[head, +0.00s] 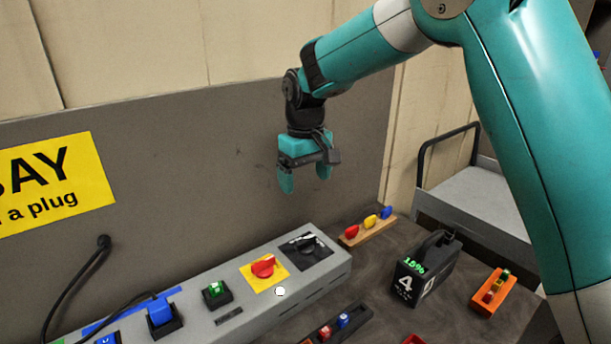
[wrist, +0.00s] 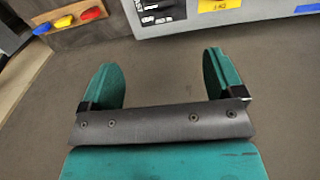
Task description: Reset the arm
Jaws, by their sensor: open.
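My gripper (head: 305,184) hangs from the teal arm in the head view, fingers pointing down. It is in front of the grey back panel, above the grey control box (head: 330,262). In the wrist view my gripper (wrist: 165,80) shows two teal fingers spread apart with nothing between them. The fingers touch nothing that I can see.
A black case (head: 425,268) marked 4, a wooden block with coloured knobs (head: 367,229) and an orange holder (head: 492,292) stand right. A cart (head: 477,195) is behind.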

